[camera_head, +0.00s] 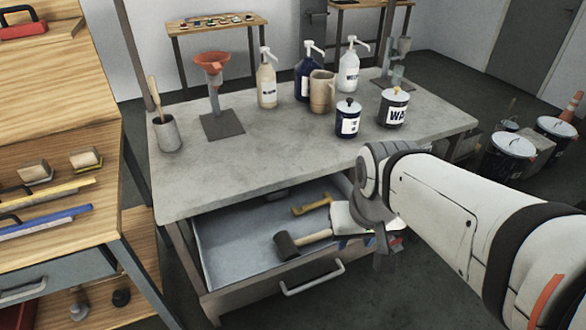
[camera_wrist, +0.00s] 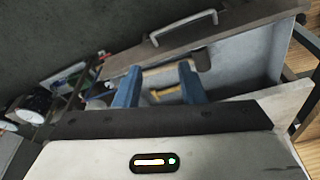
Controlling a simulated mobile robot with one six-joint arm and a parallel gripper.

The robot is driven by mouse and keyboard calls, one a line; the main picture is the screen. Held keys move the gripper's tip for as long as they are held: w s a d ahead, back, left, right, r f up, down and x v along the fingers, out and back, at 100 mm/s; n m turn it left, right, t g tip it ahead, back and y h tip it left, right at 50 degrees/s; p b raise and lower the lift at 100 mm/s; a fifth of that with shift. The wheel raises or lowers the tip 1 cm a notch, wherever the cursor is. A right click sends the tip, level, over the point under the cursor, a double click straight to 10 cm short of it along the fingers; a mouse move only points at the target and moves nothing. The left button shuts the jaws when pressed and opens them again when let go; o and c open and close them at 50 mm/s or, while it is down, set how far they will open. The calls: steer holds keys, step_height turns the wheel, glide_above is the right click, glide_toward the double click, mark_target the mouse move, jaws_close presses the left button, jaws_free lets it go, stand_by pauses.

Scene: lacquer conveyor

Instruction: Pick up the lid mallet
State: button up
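The lid mallet, with a dark head (camera_head: 286,246) and a pale wooden handle (camera_head: 316,237), lies in the open drawer (camera_head: 228,248) under the grey bench. Its head (camera_wrist: 202,60) also shows in the wrist view, just beyond the right finger. My gripper (camera_wrist: 159,72) has two blue fingers set well apart, pointing at the drawer. The mallet's handle runs across the gap near the fingertips. I cannot tell whether it lies between them or below. In the head view my wrist covers the drawer's right part, and the fingers are mostly hidden.
The drawer handle (camera_head: 312,279) is at the front. The bench top (camera_head: 270,150) overhangs the drawer's back and carries bottles, pots and a funnel stand (camera_head: 213,85).

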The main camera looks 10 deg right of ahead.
steer(key=shift+o, duration=1)
steer(key=shift+w+a+f, duration=0.1)
steer(key=shift+w+a, duration=0.05)
steer(key=shift+w, duration=0.05)
steer(key=shift+o, duration=0.2)
steer(key=shift+w+d+f+n, duration=0.2)
steer(key=shift+w+d+n, duration=0.25)
steer(key=shift+w+n, duration=0.1)
steer(key=shift+w+d+f+n, duration=0.15)
steer(key=shift+w+d+n, duration=0.3)
steer(key=shift+n, duration=0.1)
steer(key=n+g+b, duration=0.2)
steer(key=n+g, duration=0.1)
steer(key=n, duration=1.6)
glide_above(328, 231)
steer(key=f, duration=1.6)
steer(key=shift+s+d+f, duration=0.25)
steer(key=shift+d+f, duration=0.1)
steer(key=shift+n, duration=0.3)
steer(key=f, duration=0.7)
steer(key=shift+w+a+f, duration=0.15)
steer(key=shift+a+f, duration=0.15)
steer(key=shift+f, duration=0.1)
jaws_close()
